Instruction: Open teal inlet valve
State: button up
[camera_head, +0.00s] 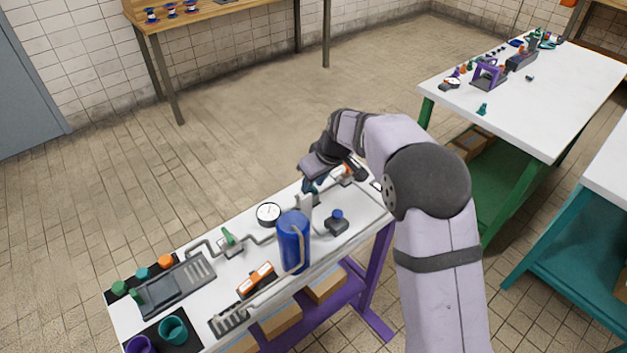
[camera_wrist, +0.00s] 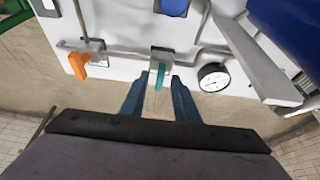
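The teal inlet valve handle (camera_wrist: 159,79) shows in the wrist view on a pipe fitting on the white bench. It points toward my gripper and lies between the two blue fingers. My gripper (camera_wrist: 160,76) is open, with a visible gap on each side of the handle, so I see no grip on it. In the head view my gripper (camera_head: 313,187) is over the far right part of the white bench (camera_head: 347,238), and it largely hides the teal valve there.
An orange valve handle (camera_wrist: 77,65) is left of the teal one, and a round gauge (camera_wrist: 213,77) is to its right. A blue cylinder (camera_head: 293,241), a blue knob (camera_head: 337,217) and a green valve handle (camera_head: 229,237) stand nearby. Pipes run along the bench.

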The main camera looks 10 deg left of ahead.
jog(key=shift+f, duration=0.1)
grip_shut()
jog(key=shift+n, duration=0.4)
jog(key=shift+w+d+n+g+y+b, duration=0.15)
jog(key=shift+n+g+y+b, duration=0.35)
jog(key=shift+n, duration=0.4)
jog(key=n, duration=0.2)
jog(key=shift+w+n+g, duration=0.15)
jog(key=shift+n+g, duration=0.15)
jog(key=shift+g, duration=0.1)
jog(key=n+p, duration=0.1)
jog(key=n+g+p, duration=0.1)
jog(key=n, duration=0.1)
jog(key=n+p, duration=0.1)
jog(key=shift+w+r+n+g, duration=0.2)
jog(key=shift+r+n+g, duration=0.1)
jog(key=shift+g, duration=0.1)
jog(key=n+g+p, duration=0.1)
jog(key=n+p, duration=0.2)
jog(key=p, duration=0.1)
jog(key=shift+w+f, duration=0.15)
jog(key=shift+f+n+p, duration=0.1)
jog(key=shift+n+p, duration=0.2)
jog(key=shift+n, duration=0.2)
